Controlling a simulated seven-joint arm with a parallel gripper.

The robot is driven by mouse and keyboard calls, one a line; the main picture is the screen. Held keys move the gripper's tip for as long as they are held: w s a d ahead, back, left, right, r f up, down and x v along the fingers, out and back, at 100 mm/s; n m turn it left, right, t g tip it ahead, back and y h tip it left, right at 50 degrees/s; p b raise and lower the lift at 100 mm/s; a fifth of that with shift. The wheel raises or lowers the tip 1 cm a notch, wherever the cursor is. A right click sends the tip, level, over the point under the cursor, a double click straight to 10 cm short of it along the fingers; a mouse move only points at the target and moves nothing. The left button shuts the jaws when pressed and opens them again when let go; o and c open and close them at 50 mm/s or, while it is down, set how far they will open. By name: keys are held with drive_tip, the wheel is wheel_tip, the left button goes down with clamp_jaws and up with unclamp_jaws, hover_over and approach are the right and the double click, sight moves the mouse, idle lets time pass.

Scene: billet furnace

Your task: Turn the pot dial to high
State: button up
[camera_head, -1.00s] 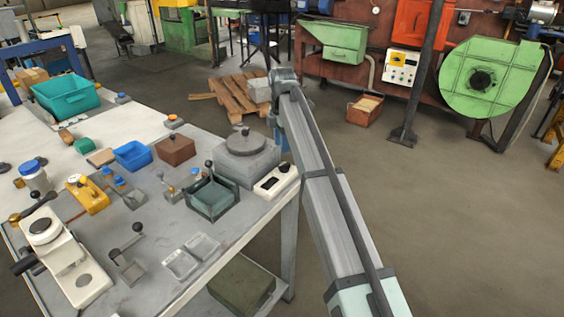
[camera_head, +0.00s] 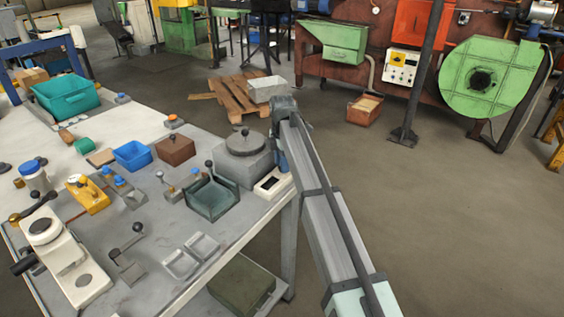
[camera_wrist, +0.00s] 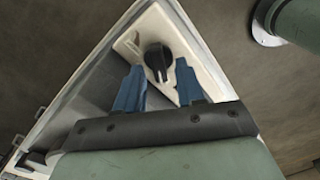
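The pot dial (camera_wrist: 157,58) is a round black knob with a pale line on its lower side, on a white control box (camera_wrist: 190,45). My gripper (camera_wrist: 160,66) is open, with blue fingertips left and right of the dial's lower part. I cannot tell whether they touch it. In the head view one blue finger (camera_head: 281,158) shows beyond the box, mostly hidden by my arm.
A dark green open tray (camera_head: 211,199) and a brown box (camera_head: 175,149) stand left of the pot. Several levers and small trays cover the table (camera_head: 225,238). The floor (camera_head: 450,230) right of the table is clear.

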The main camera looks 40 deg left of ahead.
clamp_jaws()
drive_tip(key=shift+m, duration=0.4)
drive_tip(key=m, duration=0.4)
drive_tip(key=shift+w+a+m, duration=0.2)
drive_tip(key=shift+m, duration=0.2)
drive_tip(key=m, duration=0.5)
drive_tip(key=shift+w, duration=0.2)
drive_tip(key=m, duration=0.6)
drive_tip(key=shift+w+m, duration=0.2)
drive_tip(key=shift+m, duration=0.2)
drive_tip(key=m, duration=0.6)
drive_tip(key=shift+w+d, duration=0.15)
drive_tip(key=shift+w, duration=0.05)
drive_tip(key=shift+m, duration=0.4)
